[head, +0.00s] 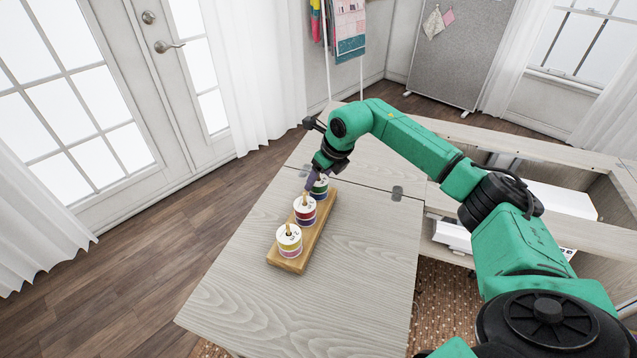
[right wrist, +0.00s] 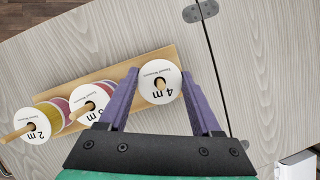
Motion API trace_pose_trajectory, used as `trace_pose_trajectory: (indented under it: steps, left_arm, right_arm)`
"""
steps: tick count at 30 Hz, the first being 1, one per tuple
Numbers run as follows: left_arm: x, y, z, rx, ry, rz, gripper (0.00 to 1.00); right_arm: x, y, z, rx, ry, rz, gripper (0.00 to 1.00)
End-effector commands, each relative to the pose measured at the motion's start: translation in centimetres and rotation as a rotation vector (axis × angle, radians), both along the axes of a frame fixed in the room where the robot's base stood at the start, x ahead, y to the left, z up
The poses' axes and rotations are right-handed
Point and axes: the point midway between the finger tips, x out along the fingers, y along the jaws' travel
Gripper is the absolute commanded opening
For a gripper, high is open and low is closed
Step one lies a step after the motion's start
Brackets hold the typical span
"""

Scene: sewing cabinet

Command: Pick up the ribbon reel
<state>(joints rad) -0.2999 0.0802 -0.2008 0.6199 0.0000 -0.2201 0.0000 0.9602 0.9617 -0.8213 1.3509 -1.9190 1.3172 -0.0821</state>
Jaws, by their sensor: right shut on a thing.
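Three ribbon reels stand in a row on a wooden board with pegs (head: 321,221). The far reel has a green side (head: 321,188) and a white top marked 4 m in the right wrist view (right wrist: 160,92). My right gripper (head: 315,179) is shut on this 4 m reel, with one purple finger on each side of it in the right wrist view (right wrist: 161,92). A peg shows in the reel's hole. Whether the reel is lifted is unclear. The middle reel (head: 304,211) and the near reel marked 2 m (head: 289,241) stand on their pegs. My left gripper is not in view.
The board lies on a pale wood tabletop (head: 345,260) with hinges along a seam. The near part of the tabletop is clear. An open cabinet section (head: 560,155) with white items is at the right. Doors and curtains are at the left.

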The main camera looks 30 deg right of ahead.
Motion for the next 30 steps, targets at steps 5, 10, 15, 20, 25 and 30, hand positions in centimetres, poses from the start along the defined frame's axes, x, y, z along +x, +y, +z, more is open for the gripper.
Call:
trace_pose_trajectory:
  steps: [5, 10, 15, 20, 25, 30]
  left_arm:
    - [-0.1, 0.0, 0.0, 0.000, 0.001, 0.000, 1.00]
    - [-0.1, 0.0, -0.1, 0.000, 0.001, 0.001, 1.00]
    - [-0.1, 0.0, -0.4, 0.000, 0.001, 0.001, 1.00]
    - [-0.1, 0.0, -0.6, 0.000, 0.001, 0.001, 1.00]
    - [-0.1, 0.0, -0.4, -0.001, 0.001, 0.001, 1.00]
    - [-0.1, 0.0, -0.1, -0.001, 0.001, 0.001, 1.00]
  right_arm:
    - [0.0, 0.0, 0.1, 0.000, -0.001, 0.000, 0.12]
    - [0.1, 0.0, 1.3, 0.000, -0.004, 0.000, 0.12]
    - [0.1, 0.0, 4.5, 0.001, -0.006, 0.001, 0.12]
    - [0.1, 0.0, 9.3, 0.002, -0.008, 0.000, 0.12]
    - [0.1, 0.1, 15.5, 0.002, -0.007, 0.000, 0.12]
    - [0.1, 0.1, 19.2, 0.002, -0.004, 0.000, 0.12]
